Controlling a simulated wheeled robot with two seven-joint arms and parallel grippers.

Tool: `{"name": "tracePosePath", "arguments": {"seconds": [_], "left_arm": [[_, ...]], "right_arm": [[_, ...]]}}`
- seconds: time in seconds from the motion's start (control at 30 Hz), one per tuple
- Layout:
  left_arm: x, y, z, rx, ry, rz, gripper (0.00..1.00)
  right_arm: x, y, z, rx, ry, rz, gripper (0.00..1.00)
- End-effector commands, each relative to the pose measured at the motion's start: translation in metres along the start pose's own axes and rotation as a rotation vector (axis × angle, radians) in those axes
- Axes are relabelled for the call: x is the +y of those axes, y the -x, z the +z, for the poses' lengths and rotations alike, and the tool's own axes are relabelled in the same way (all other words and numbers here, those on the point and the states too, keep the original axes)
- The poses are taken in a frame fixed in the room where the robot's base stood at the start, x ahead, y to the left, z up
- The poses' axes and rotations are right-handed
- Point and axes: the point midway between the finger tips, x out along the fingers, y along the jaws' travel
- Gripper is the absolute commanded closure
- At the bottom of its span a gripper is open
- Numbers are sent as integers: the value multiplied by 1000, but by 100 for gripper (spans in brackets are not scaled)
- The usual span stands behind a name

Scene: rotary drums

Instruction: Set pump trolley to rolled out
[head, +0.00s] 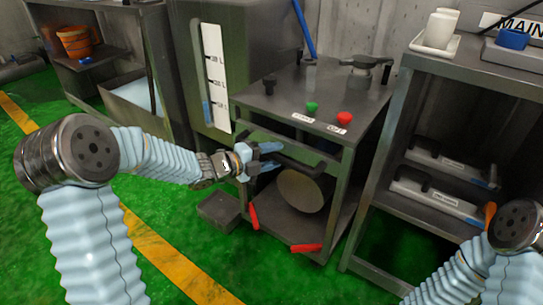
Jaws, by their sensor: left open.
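The pump trolley appears to be the low unit inside the open metal stand, with a round tan face (300,190) and a dark bar (312,164) above it. It sits within the stand's legs. My left gripper (272,158) is open at the left end of the dark bar, at the front of the stand. Its light blue fingers overlap the bar in the picture; I cannot tell whether they touch it. The gripper hides the bar's left end. My right arm shows at the lower right, but its gripper is out of view.
The stand's top (310,92) carries a green button (311,107) and a red button (344,118). A dark block (219,211) lies on the floor at left. A shelf unit (400,215) stands close on the right. Green floor in front is clear.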

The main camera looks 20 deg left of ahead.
Motion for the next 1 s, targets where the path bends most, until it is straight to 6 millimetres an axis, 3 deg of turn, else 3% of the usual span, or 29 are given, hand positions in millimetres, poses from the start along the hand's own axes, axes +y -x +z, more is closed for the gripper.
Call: {"name": "tracePosePath", "arguments": {"seconds": [0.2,0.53,1.0], "left_arm": [[0,0,0,0,0,0,52],[0,0,0,0,0,0,100],[2,4,-1,-1,0,1,100]], "right_arm": [[0,0,0,0,0,0,100],[0,0,0,0,0,0,100],[2,-4,0,1,-1,1,100]]}}
